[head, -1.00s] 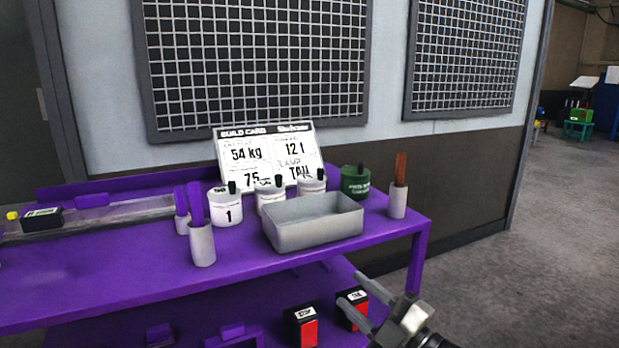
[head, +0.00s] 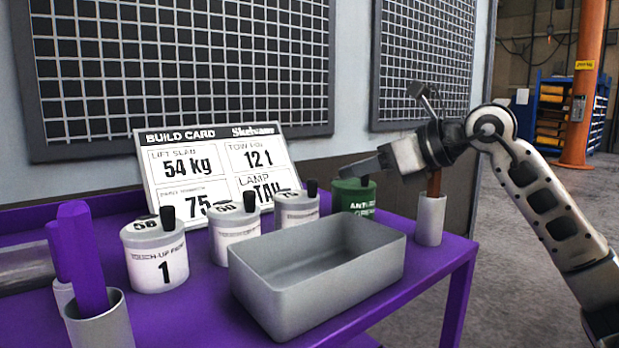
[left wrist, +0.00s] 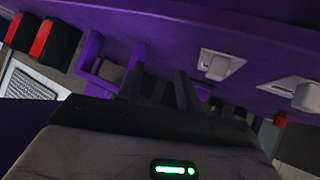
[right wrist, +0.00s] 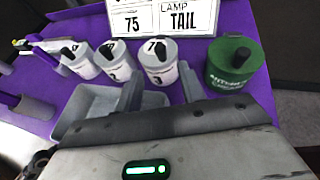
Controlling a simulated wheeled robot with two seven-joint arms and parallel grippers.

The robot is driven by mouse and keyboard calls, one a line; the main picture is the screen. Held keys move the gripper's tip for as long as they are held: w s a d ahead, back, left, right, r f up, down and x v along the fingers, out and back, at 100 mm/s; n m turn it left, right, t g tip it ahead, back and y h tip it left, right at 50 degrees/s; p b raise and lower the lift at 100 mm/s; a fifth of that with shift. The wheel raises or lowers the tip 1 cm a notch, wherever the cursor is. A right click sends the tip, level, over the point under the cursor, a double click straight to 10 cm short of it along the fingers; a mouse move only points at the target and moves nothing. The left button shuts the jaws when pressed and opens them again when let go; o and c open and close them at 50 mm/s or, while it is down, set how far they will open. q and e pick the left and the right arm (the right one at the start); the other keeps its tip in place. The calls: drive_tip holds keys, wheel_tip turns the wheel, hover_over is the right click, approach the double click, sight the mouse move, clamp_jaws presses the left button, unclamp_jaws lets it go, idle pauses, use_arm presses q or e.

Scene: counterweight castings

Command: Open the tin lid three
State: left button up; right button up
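In the head view three white tins stand in a row, each with a black-knobbed lid on: the tin marked 1 (head: 157,262), a middle tin (head: 236,234) and a right-hand tin (head: 297,209), whose number I cannot read. A green tin (head: 355,196) stands to their right. My right gripper (head: 345,166) is over the green tin, pointing left toward the right-hand white tin. In the right wrist view its fingers (right wrist: 159,88) are apart and empty, with the right-hand white tin (right wrist: 162,72) beyond the gap. My left gripper (left wrist: 160,85) is open and empty near purple bench parts.
A grey tray (head: 335,285) stands in front of the tins. A build card (head: 200,165) leans behind them. Grey cups stand at the left (head: 100,325) and right (head: 430,222), holding purple and brown sticks. The purple bench (head: 190,318) ends at the right.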

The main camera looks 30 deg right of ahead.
sight(317, 181)
use_arm(q)
drive_tip(key=shift+a+r+p, duration=0.3)
drive_tip(key=shift+r+p, duration=0.25)
drive_tip(key=shift+r, duration=0.35)
use_arm(e)
drive_tip(key=x, duration=1.1)
use_arm(q)
drive_tip(key=shift+r, duration=0.1)
use_arm(e)
drive_tip(key=shift+s, duration=0.1)
clamp_jaws()
